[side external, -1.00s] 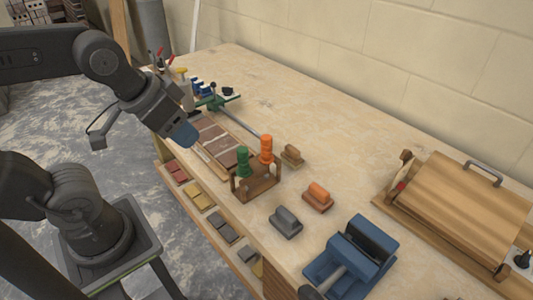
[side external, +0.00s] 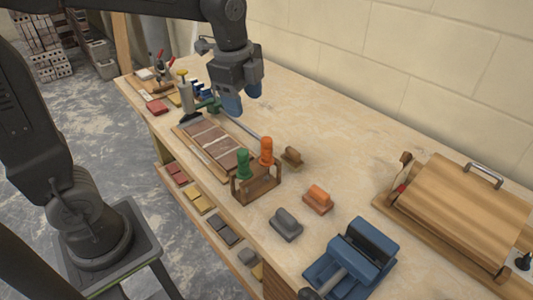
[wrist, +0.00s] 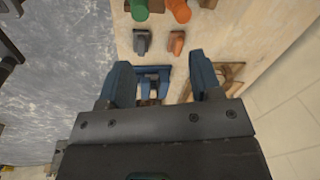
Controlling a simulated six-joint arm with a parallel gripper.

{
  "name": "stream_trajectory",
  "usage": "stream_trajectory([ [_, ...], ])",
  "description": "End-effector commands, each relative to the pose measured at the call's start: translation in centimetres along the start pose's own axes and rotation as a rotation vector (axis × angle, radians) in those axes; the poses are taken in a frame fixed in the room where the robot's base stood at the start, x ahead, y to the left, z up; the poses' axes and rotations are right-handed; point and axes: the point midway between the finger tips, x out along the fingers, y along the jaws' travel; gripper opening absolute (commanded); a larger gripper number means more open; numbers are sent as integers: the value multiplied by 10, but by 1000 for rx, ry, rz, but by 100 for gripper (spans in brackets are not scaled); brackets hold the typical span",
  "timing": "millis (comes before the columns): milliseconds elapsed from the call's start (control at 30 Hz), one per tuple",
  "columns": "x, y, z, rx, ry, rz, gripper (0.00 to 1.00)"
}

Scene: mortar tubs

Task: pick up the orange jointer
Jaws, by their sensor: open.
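An orange handle (side external: 266,151), which looks like the jointer, stands upright in a small wooden rack (side external: 258,188), beside a green handle (side external: 243,165). The part below the orange handle is hidden in the rack. In the wrist view the orange handle (wrist: 180,10) is at the top edge, partly cut off, right of the green one (wrist: 139,9). My gripper (side external: 243,97) is open and empty, above the bench and beyond the rack in the side view. Its blue fingers (wrist: 160,75) are spread apart and point down, clear of both handles.
An orange block-shaped tool (side external: 318,198), a grey one (side external: 286,223) and a brown one (side external: 291,157) lie near the rack. A blue vise (side external: 352,258) stands at the front, a wooden drum-like box (side external: 465,210) at right. A brick panel (side external: 212,143) lies behind the rack.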

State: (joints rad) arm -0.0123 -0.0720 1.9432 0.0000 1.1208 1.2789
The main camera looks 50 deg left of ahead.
Motion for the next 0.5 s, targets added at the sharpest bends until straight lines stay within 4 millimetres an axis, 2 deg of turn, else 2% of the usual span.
stream_trajectory([
  [33,10,-14,-4,107,-9,35,58],
  [100,20,-29,-8,254,-13,73,58],
  [200,32,-44,-12,417,-10,116,58],
  [333,42,-54,-14,535,-4,147,58],
  [500,59,-54,-14,570,-1,157,58],
])
